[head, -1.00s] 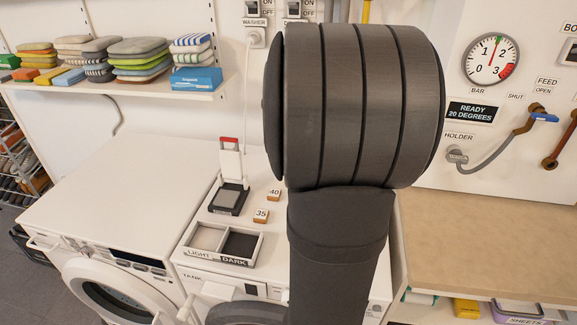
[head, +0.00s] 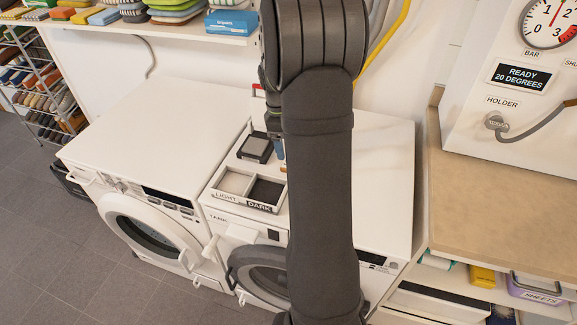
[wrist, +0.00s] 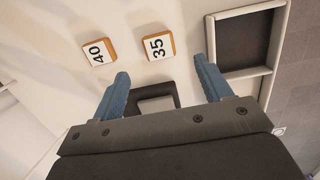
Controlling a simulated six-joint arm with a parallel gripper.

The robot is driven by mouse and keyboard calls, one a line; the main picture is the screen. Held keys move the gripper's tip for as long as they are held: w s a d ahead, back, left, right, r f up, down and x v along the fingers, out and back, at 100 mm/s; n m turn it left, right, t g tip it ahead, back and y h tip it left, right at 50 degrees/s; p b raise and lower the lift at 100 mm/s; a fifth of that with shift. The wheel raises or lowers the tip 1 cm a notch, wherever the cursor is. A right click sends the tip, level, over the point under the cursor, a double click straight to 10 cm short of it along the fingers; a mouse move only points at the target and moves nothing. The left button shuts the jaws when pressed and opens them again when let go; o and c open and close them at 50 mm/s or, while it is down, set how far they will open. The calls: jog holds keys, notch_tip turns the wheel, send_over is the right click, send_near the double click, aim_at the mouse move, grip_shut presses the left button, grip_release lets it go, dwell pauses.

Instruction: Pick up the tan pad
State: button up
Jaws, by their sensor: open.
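No thing is plainly a tan pad. My gripper (wrist: 161,70) is open and empty above that top. In the wrist view its blue fingers spread beyond block 35, and block 40 lies left of the left finger. A black-framed holder with a light grey pad (wrist: 156,105) shows between the fingers, partly hidden by the gripper body. In the head view my arm hides most of the blocks; one blue finger (head: 279,150) shows.
A tray marked LIGHT and DARK (head: 247,205) sits at the front of the machine top; its dark compartment also shows in the wrist view (wrist: 243,42). The black-framed holder (head: 255,147) stands behind it. The left machine's top (head: 160,125) is bare.

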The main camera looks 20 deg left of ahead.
jog(key=f, duration=0.8)
jog(key=shift+w+d, duration=0.1)
jog(key=shift+d, duration=0.3)
jog(key=shift+r, duration=0.1)
jog(key=c, duration=1.1)
